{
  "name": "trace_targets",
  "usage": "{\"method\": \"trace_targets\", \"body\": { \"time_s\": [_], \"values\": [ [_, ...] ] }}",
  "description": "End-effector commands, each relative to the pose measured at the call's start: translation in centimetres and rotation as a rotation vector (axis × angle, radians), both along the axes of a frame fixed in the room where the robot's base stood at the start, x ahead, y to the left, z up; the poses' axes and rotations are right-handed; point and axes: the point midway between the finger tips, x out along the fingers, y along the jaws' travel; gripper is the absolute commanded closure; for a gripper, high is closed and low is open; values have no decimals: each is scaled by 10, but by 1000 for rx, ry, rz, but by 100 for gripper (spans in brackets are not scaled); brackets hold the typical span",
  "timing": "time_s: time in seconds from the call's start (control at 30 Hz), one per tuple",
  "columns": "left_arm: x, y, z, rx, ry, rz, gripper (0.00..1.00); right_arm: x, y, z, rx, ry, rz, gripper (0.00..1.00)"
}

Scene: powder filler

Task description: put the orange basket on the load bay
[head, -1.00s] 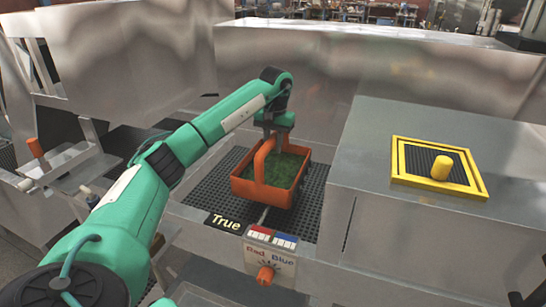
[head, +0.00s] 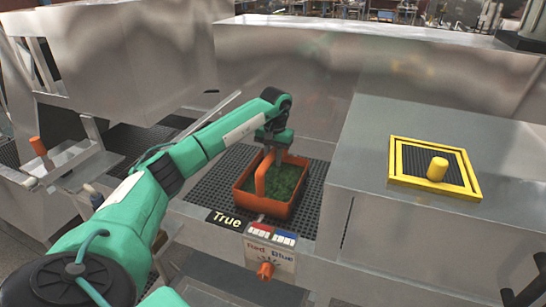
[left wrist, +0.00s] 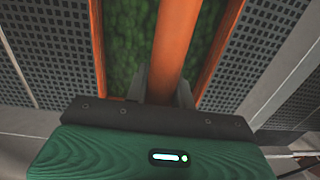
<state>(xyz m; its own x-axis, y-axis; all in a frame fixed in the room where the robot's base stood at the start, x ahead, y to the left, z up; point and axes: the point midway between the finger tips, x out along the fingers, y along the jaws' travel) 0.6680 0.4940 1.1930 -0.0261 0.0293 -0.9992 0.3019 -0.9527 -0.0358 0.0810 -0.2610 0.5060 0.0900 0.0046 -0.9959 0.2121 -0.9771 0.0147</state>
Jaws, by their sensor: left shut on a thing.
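The orange basket (head: 285,211), filled with green stuff, is in the bay on the black perforated load bay floor (head: 216,187), behind the sign reading "True". It looks level, and I cannot tell whether its bottom touches the floor. My left gripper (head: 272,148) is above the basket, shut on its upright orange handle. In the left wrist view the handle (left wrist: 178,45) runs between the fingers (left wrist: 160,90), with the green contents (left wrist: 128,45) and the orange side walls beside it. My right gripper is not in view.
A red and blue panel with an orange knob (head: 265,270) is on the front below the bay. A metal block with a yellow-framed hatch (head: 435,166) stands to the right. Metal walls close the back. An orange-handled lever (head: 38,146) is at left.

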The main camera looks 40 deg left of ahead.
Motion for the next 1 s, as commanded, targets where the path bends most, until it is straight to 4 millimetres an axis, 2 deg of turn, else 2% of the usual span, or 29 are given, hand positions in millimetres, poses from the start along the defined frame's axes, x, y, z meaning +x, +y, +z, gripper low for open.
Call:
{"method": "trace_targets", "body": {
  "time_s": [0.03,0.07,0.17,0.57,0.77,1.0],
  "values": [
    [0,0,-1,0,-3,0,100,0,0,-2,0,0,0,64],
    [0,0,-2,0,0,0,73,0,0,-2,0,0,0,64],
    [0,0,-2,0,0,0,54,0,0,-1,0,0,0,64],
    [0,0,3,0,-1,0,54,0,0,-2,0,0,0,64],
    [1,0,25,0,-4,1,54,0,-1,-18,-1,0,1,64],
    [3,-2,64,0,-5,0,54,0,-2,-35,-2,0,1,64]
  ]
}}
